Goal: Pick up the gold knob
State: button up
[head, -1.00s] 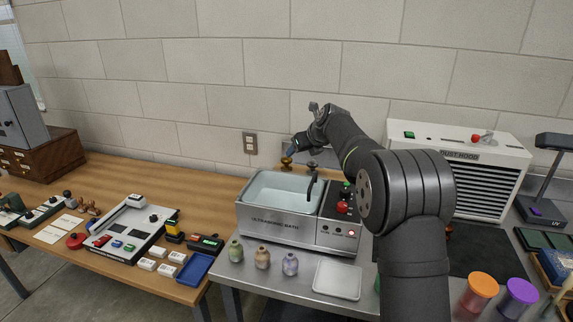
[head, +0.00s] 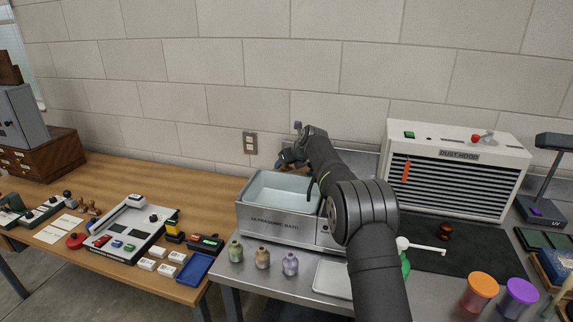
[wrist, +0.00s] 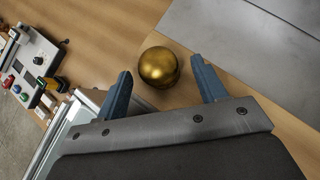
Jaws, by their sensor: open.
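The gold knob (wrist: 158,67) is a shiny round ball, seen in the wrist view between and just beyond the fingertips of my gripper (wrist: 161,82). The two blue-grey fingers stand apart on either side of it, and neither visibly touches it. In the head view my gripper (head: 281,164) is behind the ultrasonic bath (head: 285,222), near the wall. There my gripper and arm hide the knob almost wholly. What the knob rests on cannot be made out clearly.
The bath's metal rim lies close below my gripper. Small bottles (head: 263,258) stand in front of the bath. A dust hood (head: 460,165) stands to the right. A panel device (head: 133,228) and a blue tray (head: 195,269) are on the wooden table to the left.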

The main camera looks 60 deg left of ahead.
jog(key=shift+a+f, duration=0.35)
jog(key=shift+f, duration=0.05)
jog(key=shift+c, duration=0.4)
jog(key=c, duration=1.1)
jog(key=shift+r, duration=0.1)
jog(key=shift+r, duration=0.5)
jog(key=r, duration=0.3)
jog(key=shift+w+d+r, duration=0.2)
jog(key=shift+w+r, duration=0.05)
jog(key=shift+r, duration=0.05)
jog(key=w+d+r, duration=0.2)
jog(key=d, duration=0.1)
jog(key=w+d+r, duration=0.4)
jog(key=d, duration=0.1)
jog(key=shift+w+d+r, duration=0.15)
jog(key=shift+w+d, duration=0.2)
jog(key=shift+w, duration=0.05)
